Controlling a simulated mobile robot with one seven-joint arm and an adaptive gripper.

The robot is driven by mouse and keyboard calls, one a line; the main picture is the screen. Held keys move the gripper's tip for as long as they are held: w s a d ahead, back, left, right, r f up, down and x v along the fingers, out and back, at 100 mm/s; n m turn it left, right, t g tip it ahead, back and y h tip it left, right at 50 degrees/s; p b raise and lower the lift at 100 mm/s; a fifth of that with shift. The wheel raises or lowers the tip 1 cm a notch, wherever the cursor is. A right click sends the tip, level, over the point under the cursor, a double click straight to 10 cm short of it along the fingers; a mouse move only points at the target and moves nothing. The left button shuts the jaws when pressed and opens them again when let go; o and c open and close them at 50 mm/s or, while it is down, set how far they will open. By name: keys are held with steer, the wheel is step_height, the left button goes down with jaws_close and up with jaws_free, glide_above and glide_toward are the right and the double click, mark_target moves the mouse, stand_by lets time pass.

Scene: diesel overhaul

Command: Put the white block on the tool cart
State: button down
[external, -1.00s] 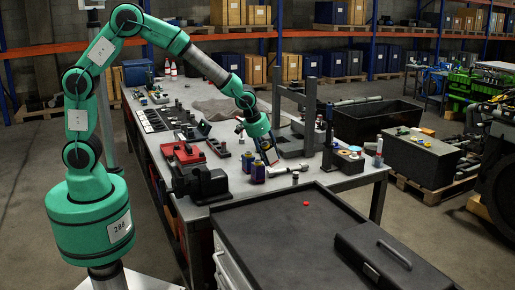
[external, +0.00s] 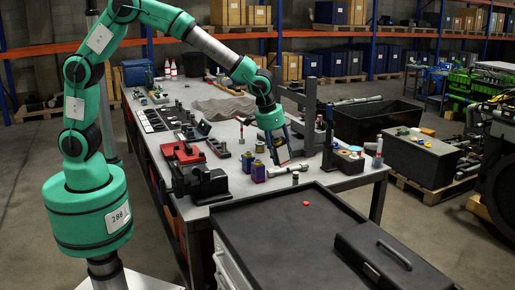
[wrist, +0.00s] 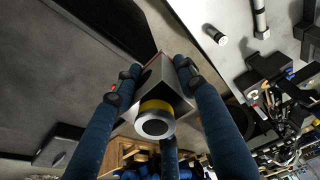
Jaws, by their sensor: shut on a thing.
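My gripper (external: 282,152) hangs above the near end of the workbench, with its blue fingers pointing down. In the wrist view my gripper (wrist: 155,82) is closed around a pale grey-white block (wrist: 152,80) with a reddish far edge; I take it to be the white block. Fingers and a yellow-ringed round part cover some of it. In the external view the block is small and mostly hidden between the fingers. The tool cart (external: 285,240), with a dark top and pale drawer front, stands in front of the bench, nearer the camera than my gripper.
A small red object (external: 306,203) and a black lidded case with a handle (external: 390,255) are on the cart; its left-middle top is clear. Small bottles (external: 258,172), a grey press stand (external: 308,115) and a black vise (external: 200,183) crowd the workbench (external: 345,182).

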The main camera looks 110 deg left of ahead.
steer(key=w+d+g+h+p, duration=0.1)
steer(key=w+d+p, duration=0.15)
steer(key=d, duration=0.85)
steer(key=w+d+p, duration=0.2)
steer(key=d+p, duration=0.2)
steer(key=d, duration=0.8)
steer(key=w+d+g+h+p, duration=0.1)
steer(key=w+d+p, duration=0.15)
steer(key=d, duration=0.85)
steer(key=s+d+p, duration=0.3)
steer(key=d+p, duration=0.1)
steer(key=d, duration=0.9)
steer(key=shift+d+f, duration=0.1)
steer(key=shift+f, duration=2.5)
steer(key=shift+s, duration=0.1)
steer(key=w+d, duration=0.1)
steer(key=w, duration=0.4)
steer(key=w+d+f+p, duration=0.1)
steer(key=w, duration=0.4)
steer(key=w+d+p, duration=0.1)
steer(key=w, duration=0.4)
steer(key=shift+d+f, duration=0.2)
steer(key=shift+d, duration=0.2)
